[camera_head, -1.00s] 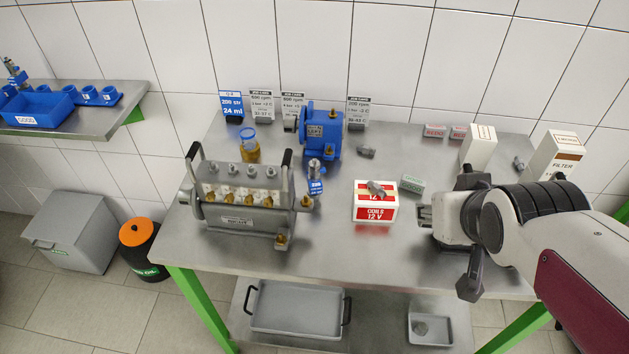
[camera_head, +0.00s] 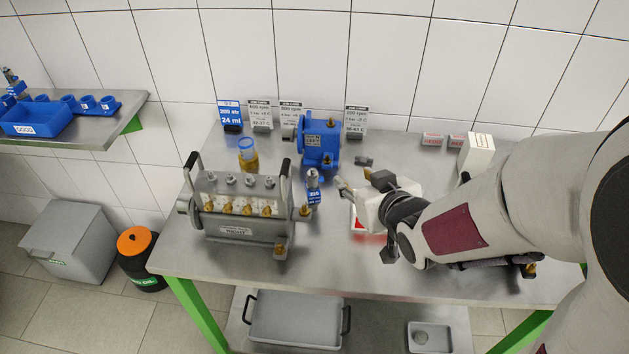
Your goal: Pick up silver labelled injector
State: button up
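A silver injector (camera_head: 313,178) with a blue label stands upright on the steel bench, between the grey multi-outlet pump and my gripper. My gripper (camera_head: 341,187) is just to the right of the injector and its fingertips point left at it. A small gap shows between the fingertips and the injector, so they look apart. The fingers are too small in this view to tell whether they are open or shut.
A grey pump (camera_head: 237,233) stands to the left and a blue pump (camera_head: 321,140) behind. A red-and-white box (camera_head: 357,222) is mostly hidden under my gripper. A small grey part (camera_head: 364,161) lies behind my gripper. A white box (camera_head: 476,155) stands at the right. The front bench strip is clear.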

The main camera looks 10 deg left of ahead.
jog(key=y, duration=0.2)
send_near(314, 174)
jog(key=w+f, duration=0.1)
jog(key=w, duration=0.1)
jog(key=shift+w+a+f+n+y, duration=0.2)
jog(key=shift+a+f+n+y, duration=0.1)
jog(key=shift+a+n, duration=0.25)
jog(key=shift+x, duration=1.25)
jog(key=shift+w, duration=0.1)
jog(key=shift+x, duration=2.55)
jog(key=shift+a, duration=0.1)
grip_shut()
